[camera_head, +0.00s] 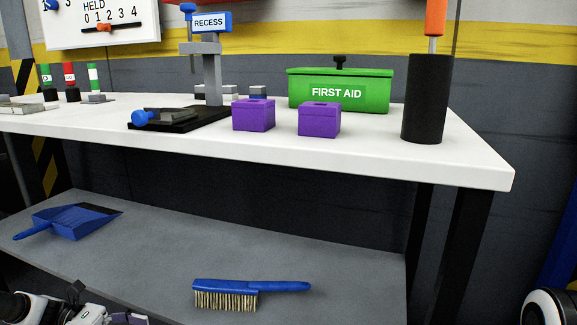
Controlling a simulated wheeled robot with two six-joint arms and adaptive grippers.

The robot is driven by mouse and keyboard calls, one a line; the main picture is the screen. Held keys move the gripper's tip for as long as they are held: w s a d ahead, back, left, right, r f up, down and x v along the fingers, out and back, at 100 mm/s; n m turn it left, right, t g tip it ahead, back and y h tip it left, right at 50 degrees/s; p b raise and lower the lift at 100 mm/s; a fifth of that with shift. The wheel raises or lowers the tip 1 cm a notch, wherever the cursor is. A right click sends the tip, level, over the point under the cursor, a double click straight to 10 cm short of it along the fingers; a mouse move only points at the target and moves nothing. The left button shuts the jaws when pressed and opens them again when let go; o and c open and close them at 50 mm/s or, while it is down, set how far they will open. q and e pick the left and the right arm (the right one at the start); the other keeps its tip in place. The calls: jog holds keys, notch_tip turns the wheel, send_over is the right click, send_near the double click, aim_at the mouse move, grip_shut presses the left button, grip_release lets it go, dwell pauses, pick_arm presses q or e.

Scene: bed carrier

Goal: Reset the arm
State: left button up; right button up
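Part of my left arm shows at the bottom left corner, in front of the grey lower shelf. Its gripper (88,308) is cut off by the bottom edge, so I cannot tell whether it is open or shut. A small purple-grey patch shows beside it, too cut off to identify. A rounded white and black part of my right arm shows at the bottom right corner. My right gripper is not in view.
A white bench (370,155) holds two purple boxes (253,116) (319,120), a green first aid box (340,88), a black cylinder (427,98) and a RECESS stand (212,70). The lower shelf (150,250) carries a blue dustpan (70,220) and a brush (250,288).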

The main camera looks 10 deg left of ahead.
pick_arm(q)
jog(key=s+d+f+m+g+y+p, duration=0.1)
jog(key=s+d+f+g+y+p, duration=0.2)
jog(key=d, duration=0.5)
jog(key=s+d+f+m+g+y+p, duration=0.1)
jog(key=s+d+f+g, duration=0.1)
jog(key=s+d+g, duration=0.45)
jog(key=s+d+f+m+t+y+p, duration=0.2)
jog(key=s+d+f+m+y+p, duration=0.2)
jog(key=s+f+m+y, duration=0.9)
jog(key=w+m+t, duration=0.4)
jog(key=t, duration=0.1)
notch_tip(320, 180, up, 39)
jog(key=p, duration=3.7)
jog(key=shift+w+f+m, duration=0.15)
jog(key=shift+w+m, duration=0.1)
jog(key=shift+m, duration=0.05)
